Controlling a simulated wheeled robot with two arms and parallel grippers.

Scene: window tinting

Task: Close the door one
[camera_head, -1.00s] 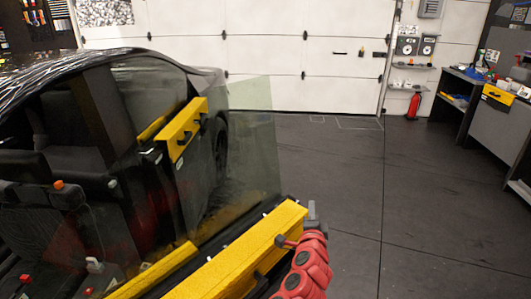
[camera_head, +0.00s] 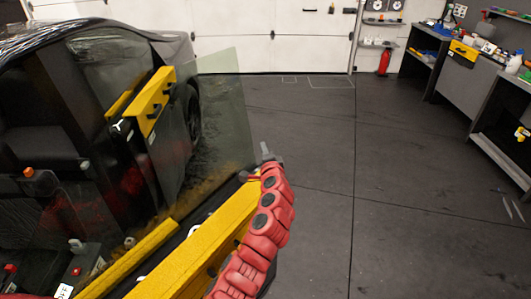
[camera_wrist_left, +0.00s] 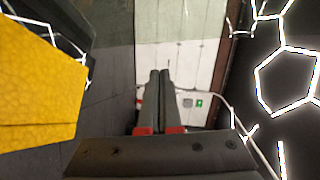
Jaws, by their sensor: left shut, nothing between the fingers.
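A dark car door stands open in the head view, with a yellow panel (camera_head: 205,240) along it and a tinted clear window pane (camera_head: 225,115) rising above. I cannot tell whether it is door one. My left gripper (camera_head: 267,152) is at the far end of this yellow panel, on its right side; its fingers are small here. In the left wrist view the two fingers (camera_wrist_left: 160,85) are together and empty, with the yellow panel (camera_wrist_left: 35,85) to their left. Contact with the door cannot be told. My right gripper is not in view.
The dark car (camera_head: 80,110) fills the left, with another yellow panel (camera_head: 153,100) farther along its side. Grey workbenches (camera_head: 440,80) stand at the right, and a red fire extinguisher (camera_head: 384,62) by the back wall. The dark floor (camera_head: 370,170) between is clear.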

